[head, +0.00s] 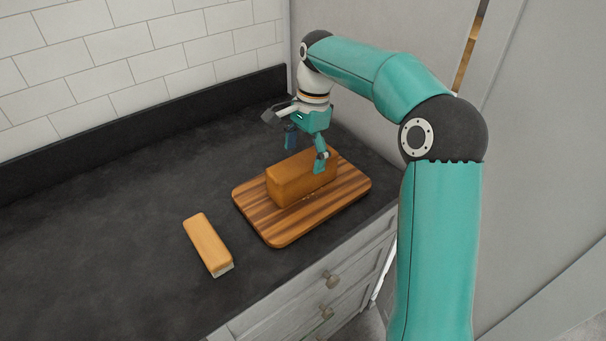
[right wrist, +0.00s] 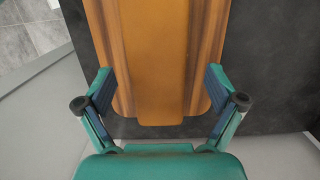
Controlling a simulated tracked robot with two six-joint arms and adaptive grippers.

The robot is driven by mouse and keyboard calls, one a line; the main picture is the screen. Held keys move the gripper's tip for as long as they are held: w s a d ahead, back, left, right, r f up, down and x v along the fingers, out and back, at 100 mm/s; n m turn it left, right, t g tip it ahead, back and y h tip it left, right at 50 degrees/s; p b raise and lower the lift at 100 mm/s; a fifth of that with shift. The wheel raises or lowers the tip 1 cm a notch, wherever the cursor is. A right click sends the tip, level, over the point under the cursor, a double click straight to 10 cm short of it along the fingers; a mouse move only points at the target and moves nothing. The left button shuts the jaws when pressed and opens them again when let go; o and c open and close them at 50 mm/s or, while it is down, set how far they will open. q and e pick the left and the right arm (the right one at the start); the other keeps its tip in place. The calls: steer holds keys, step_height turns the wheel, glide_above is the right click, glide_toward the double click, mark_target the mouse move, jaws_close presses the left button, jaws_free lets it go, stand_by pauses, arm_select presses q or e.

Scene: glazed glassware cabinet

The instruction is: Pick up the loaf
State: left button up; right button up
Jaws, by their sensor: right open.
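The loaf (head: 288,184) is a golden-brown brick shape lying lengthwise on a striped wooden cutting board (head: 284,236). My right gripper (head: 306,152) is open above the loaf, toward its far right end. One finger overlaps the loaf's near side in the head view; the other shows above its far side. In the right wrist view the loaf (right wrist: 155,60) runs between the two spread fingers (right wrist: 160,88), with board (right wrist: 208,40) showing on both sides. I cannot tell whether a finger touches it. My left gripper is not in view.
A wooden block-like brush (head: 207,243) with a pale underside lies on the dark countertop (head: 120,240), left of the board. A tiled wall (head: 130,60) stands behind and a grey panel is at the right. The counter's left part is clear.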

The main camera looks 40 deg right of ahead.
steer(key=f, duration=0.2)
steer(key=a+f, duration=0.1)
steer(key=f, duration=0.1)
steer(key=shift+f, duration=0.1)
steer(key=shift+c, duration=0.4)
steer(key=c, duration=1.5)
